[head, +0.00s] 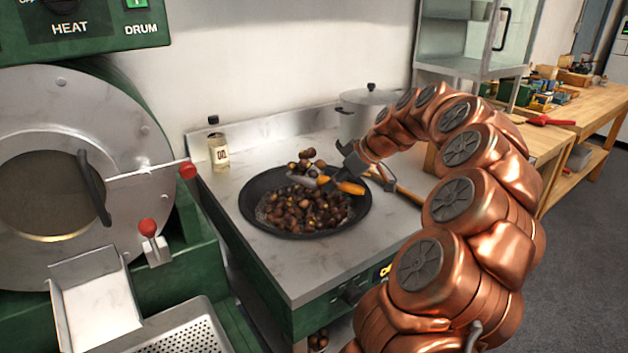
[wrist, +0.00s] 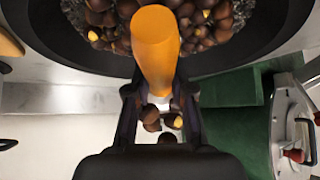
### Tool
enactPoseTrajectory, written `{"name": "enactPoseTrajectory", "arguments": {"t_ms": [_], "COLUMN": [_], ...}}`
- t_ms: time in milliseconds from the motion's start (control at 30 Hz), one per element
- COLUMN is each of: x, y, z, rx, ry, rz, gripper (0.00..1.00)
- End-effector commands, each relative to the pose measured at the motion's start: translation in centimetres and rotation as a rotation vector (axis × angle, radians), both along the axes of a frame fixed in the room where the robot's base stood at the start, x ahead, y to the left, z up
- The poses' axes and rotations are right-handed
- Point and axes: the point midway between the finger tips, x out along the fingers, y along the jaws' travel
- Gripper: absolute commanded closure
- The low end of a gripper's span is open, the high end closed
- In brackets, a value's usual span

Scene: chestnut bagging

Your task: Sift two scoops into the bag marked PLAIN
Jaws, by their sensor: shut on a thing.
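My gripper (head: 350,170) is over the right side of a wide black pan (head: 246,205) and is shut on the orange handle (head: 347,187) of a scoop. The scoop's grey metal part (head: 301,181) points left over the pan, with a few chestnuts (head: 307,160) heaped at it. Many dark chestnuts (head: 310,212) lie in the pan, some split and showing yellow. In the wrist view the orange handle (wrist: 156,45) runs between the fingers (wrist: 158,98), and a few chestnuts (wrist: 152,118) show beyond them. The scoop's bowl is mostly hidden. No bag marked PLAIN shows in either view.
A bottle (head: 218,150) stands behind the pan at left, and a lidded pot (head: 368,108) behind at right. A wooden-handled tool (head: 408,193) lies right of the pan. A drum roaster (head: 85,160) with a chute (head: 95,308) and perforated tray (head: 185,335) fills the left.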

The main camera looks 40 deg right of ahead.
Motion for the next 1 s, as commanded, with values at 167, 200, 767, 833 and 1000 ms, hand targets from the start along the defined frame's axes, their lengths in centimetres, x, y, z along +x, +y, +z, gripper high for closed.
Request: {"name": "enactPoseTrajectory", "arguments": {"t_ms": [167, 200, 767, 833, 1000], "x": [1.0, 1.1, 0.6, 0.2, -0.8], "y": [-1.8, -2.0, -1.0, -0.3, 1.6], "z": [-0.1, -0.1, -0.3, -0.2, -0.3], "rx": [0.000, 0.001, 0.001, -0.002, 0.000], "ry": [0.000, 0.002, -0.002, -0.005, -0.002], "rz": [-0.001, 0.000, 0.001, 0.000, 0.000], "gripper": [1.00, 1.00, 1.00, 1.00, 1.00]}}
